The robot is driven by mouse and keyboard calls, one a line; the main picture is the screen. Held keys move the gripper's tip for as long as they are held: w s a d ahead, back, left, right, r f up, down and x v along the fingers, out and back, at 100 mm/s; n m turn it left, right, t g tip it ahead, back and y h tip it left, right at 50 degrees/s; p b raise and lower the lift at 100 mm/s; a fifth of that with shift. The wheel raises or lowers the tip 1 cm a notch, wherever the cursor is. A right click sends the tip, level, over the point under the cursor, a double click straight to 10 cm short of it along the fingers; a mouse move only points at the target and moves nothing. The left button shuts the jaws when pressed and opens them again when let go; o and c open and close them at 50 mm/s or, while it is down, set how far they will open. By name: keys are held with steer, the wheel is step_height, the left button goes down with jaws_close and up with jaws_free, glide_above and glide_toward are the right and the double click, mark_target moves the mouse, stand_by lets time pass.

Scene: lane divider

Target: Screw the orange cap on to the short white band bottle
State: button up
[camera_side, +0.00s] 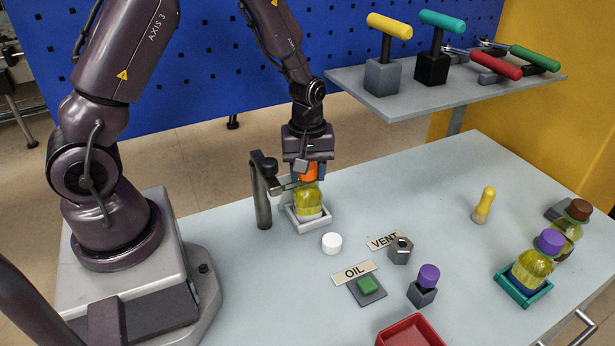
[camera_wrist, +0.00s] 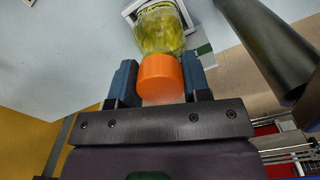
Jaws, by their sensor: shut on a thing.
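The orange cap (camera_side: 308,173) is between the fingers of my gripper (camera_side: 308,177), which is shut on it. In the wrist view the cap (camera_wrist: 160,78) sits between the two blue fingers of my gripper (camera_wrist: 160,84). The bottle (camera_side: 308,201), with yellow-green contents, is upright directly below the cap in a white square holder (camera_side: 312,222). The cap is at the bottle's mouth; whether it is threaded on cannot be told. The bottle also shows in the wrist view (camera_wrist: 161,30). Its neck and any white band are hidden or unclear.
A dark post with an arm (camera_side: 263,200) stands close left of the bottle. A white cap (camera_side: 332,243), OIL sign (camera_side: 354,272), VENT sign (camera_side: 384,241), hex nut (camera_side: 401,250) and purple-capped piece (camera_side: 428,278) lie in front. Other capped bottles (camera_side: 533,268) stand right.

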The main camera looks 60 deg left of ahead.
steer(key=shift+m, duration=0.9)
steer(key=o, duration=0.6)
steer(key=shift+n, duration=0.9)
steer(key=shift+n, duration=1.7)
